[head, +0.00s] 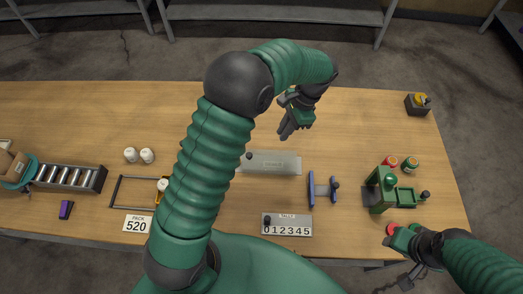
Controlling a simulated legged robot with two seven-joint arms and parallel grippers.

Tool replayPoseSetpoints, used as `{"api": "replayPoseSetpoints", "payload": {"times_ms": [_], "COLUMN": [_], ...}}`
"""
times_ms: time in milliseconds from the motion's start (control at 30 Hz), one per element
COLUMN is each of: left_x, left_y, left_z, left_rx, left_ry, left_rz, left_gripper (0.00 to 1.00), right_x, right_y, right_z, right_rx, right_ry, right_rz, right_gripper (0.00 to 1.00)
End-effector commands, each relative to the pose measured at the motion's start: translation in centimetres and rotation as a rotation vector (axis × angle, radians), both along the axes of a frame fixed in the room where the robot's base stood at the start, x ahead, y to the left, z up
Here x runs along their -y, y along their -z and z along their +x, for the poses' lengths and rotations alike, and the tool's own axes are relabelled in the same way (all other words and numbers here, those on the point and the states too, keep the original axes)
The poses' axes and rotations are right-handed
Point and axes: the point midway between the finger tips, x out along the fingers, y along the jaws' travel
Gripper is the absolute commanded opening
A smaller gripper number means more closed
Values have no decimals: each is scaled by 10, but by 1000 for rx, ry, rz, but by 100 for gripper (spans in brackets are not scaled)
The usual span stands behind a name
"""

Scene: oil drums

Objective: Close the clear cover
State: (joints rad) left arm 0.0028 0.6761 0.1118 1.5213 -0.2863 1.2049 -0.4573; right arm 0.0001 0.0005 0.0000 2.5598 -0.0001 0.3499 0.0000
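I cannot pick out a clear cover with certainty. A small dark box (417,106) with a yellow top stands at the table's far right corner; whether a clear cover is on it is too small to tell. A grey plate-like box (275,163) with a dark knob lies mid-table, partly behind my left arm. My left gripper (291,128) hangs above the table beyond the grey box, apart from it, with its fingers pointing down. My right gripper (396,241) is at the front right edge, close to a red round thing (391,229). The finger gaps are unclear.
A green press (379,190) and two small jars (411,164) stand at right. A blue-ended stand (322,188), a number counter (287,225), a dark frame (137,191), two white knobs (138,155) and a roller rack (70,178) are about. The back of the table is mostly clear.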

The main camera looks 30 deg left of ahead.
Motion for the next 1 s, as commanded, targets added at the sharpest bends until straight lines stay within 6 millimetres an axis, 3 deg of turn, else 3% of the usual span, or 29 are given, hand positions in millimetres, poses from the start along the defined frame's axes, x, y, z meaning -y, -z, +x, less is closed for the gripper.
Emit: {"api": "replayPoseSetpoints", "payload": {"times_ms": [100,267,700,1000], "left_x": [-4,-8,-31,-57], "left_y": [4,10,94,94], "left_z": [11,9,-16,-43], "left_rx": [-62,-78,-80,-73], "left_ry": [53,62,59,59], "left_rz": [20,25,24,26], "left_gripper": [0,0,0,0], "right_x": [0,0,0,0], "right_y": [3,1,-11,-24], "right_z": [0,0,0,0], "right_rx": [0,0,0,0], "right_ry": [0,0,0,0], "right_rz": [0,0,0,0], "right_gripper": [43,43,43,43]}}
